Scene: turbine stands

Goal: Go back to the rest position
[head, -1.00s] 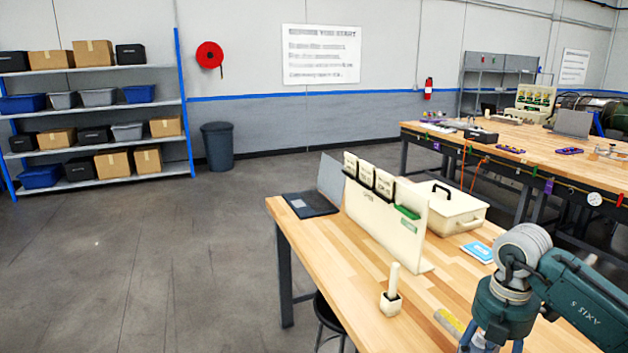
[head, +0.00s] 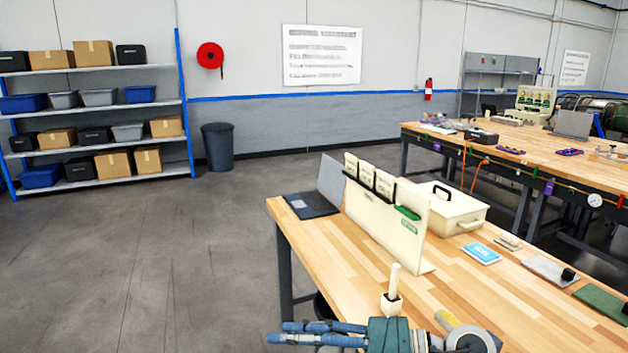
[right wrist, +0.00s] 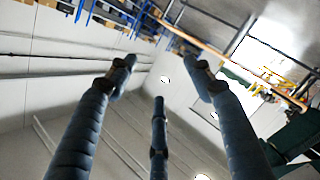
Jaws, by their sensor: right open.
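My right gripper (head: 280,333) is at the bottom of the head view, in front of the near edge of the wooden workbench (head: 480,320). Its blue-grey fingers point left. In the right wrist view the three fingers (right wrist: 161,78) are spread apart with nothing between them; wall and shelving show beyond, tilted. The right arm's green wrist part is at the bottom edge, and the rest of the arm is mostly out of the picture. My left gripper is not in view.
A small holder with a white stick (head: 391,304) stands on the bench close to my right wrist. An upright cream panel (head: 383,220), a lidded cream box (head: 452,212) and a blue card (head: 481,254) are farther back. Open floor (head: 150,270) lies to the left.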

